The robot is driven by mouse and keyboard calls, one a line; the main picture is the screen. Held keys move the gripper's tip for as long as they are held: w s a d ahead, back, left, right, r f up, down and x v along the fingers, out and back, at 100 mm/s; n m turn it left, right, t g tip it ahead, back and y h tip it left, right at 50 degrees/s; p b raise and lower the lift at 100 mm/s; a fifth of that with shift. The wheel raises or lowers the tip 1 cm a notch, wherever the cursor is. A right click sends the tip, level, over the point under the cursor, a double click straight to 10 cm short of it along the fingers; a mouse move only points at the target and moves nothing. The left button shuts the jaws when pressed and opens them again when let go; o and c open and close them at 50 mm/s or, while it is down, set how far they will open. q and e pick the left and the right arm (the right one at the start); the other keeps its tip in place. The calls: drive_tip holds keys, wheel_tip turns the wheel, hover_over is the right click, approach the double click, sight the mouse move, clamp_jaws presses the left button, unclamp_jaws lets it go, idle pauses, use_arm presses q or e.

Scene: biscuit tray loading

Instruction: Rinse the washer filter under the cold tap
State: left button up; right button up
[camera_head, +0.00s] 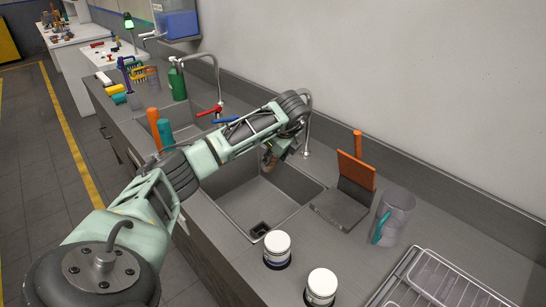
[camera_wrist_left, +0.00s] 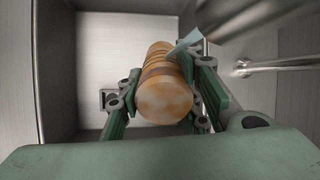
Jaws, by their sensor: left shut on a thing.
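My left gripper (camera_head: 271,162) reaches over the right sink basin (camera_head: 230,205). In the left wrist view my gripper (camera_wrist_left: 165,100) is shut around the washer filter (camera_wrist_left: 165,98), an orange-brown banded cylinder with its round end towards the camera. In the head view only a small brown part of the filter (camera_head: 267,158) shows below my wrist. The right tap's spout (camera_head: 308,125) stands behind my arm, and a blue lever (camera_head: 226,120) shows left of the arm. In the left wrist view a pale bluish streak (camera_wrist_left: 186,43) meets the filter's upper side; I cannot tell for certain that it is water.
A left tap with a red lever (camera_head: 209,111) stands farther off. Two white-lidded jars (camera_head: 277,243) are at the front edge. A dustpan-like grey piece (camera_head: 340,207), a clear jug (camera_head: 393,215) and a wire rack (camera_head: 435,280) lie to the right. A green bottle (camera_head: 177,82) is behind.

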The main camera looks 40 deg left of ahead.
idle(0.4)
use_arm(q)
drive_tip(key=shift+w+d, duration=0.3)
drive_tip(key=shift+w, duration=0.25)
drive_tip(key=shift+s+a+b, duration=0.1)
drive_tip(key=shift+s+b, duration=0.05)
drive_tip(key=shift+b, duration=0.15)
drive_tip(key=shift+s+a, duration=0.2)
drive_tip(key=shift+s, duration=0.25)
drive_tip(key=shift+w, duration=0.1)
drive_tip(key=shift+w+d+b, duration=0.25)
drive_tip(key=shift+w+b, duration=0.05)
drive_tip(key=shift+w, duration=0.2)
drive_tip(key=shift+s+a, duration=0.1)
drive_tip(key=shift+s, duration=0.15)
drive_tip(key=shift+s+a, duration=0.15)
drive_tip(key=shift+s, duration=0.2)
